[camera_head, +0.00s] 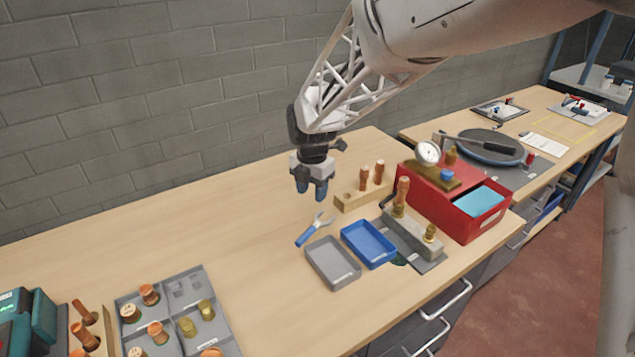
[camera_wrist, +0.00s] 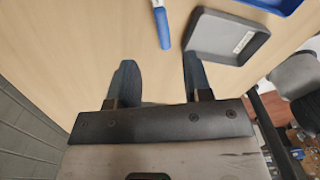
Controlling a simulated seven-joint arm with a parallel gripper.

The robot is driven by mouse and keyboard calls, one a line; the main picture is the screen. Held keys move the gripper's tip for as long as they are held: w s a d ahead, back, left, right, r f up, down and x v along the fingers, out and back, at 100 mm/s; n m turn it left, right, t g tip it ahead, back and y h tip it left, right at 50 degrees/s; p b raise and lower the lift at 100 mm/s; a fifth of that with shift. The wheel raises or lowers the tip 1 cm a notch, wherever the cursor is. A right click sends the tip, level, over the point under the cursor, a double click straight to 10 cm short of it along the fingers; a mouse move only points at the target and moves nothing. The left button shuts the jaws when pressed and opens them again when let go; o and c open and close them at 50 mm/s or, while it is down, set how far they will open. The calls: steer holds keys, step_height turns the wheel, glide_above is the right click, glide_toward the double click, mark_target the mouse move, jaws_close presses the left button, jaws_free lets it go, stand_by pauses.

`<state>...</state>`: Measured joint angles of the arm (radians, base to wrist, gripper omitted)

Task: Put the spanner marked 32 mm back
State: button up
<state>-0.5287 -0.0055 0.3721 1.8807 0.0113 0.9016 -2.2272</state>
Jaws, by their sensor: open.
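A tool with a blue handle and a pale metal head (camera_head: 314,229), which looks like a spanner, lies on the wooden bench left of the trays. Any size mark on it is too small to read. Its blue handle shows at the top of the wrist view (camera_wrist: 162,27); its head is cut off there. My gripper (camera_head: 313,191) hangs above the bench, behind the tool in the head view, pointing down. Its two fingers are apart and empty in the wrist view (camera_wrist: 159,62).
A grey tray (camera_head: 333,263) and a blue tray (camera_head: 368,244) lie right of the tool. A wooden block (camera_head: 351,203) with copper fittings stands behind. A red box (camera_head: 465,226) stands to the right. A compartment tray (camera_head: 222,320) of fittings lies front left. The bench's left middle is clear.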

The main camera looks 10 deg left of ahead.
stand_by(0.3)
steer(key=s+d+r+m+t, duration=0.1)
steer(key=s+d+r+m, duration=0.35)
steer(key=d, duration=0.25)
steer(key=s+d+r+m, duration=0.3)
steer(key=d+m, duration=0.3)
steer(key=d, duration=0.2)
steer(key=s+d+r+m+t, duration=0.1)
steer(key=s+d+r+m, duration=0.3)
steer(key=d, duration=0.3)
steer(key=s+d+m, duration=1.3)
steer(key=s+m, duration=0.4)
steer(key=shift+s+f+t, duration=0.3)
steer(key=shift+s+t, duration=0.05)
steer(key=shift+t, duration=0.05)
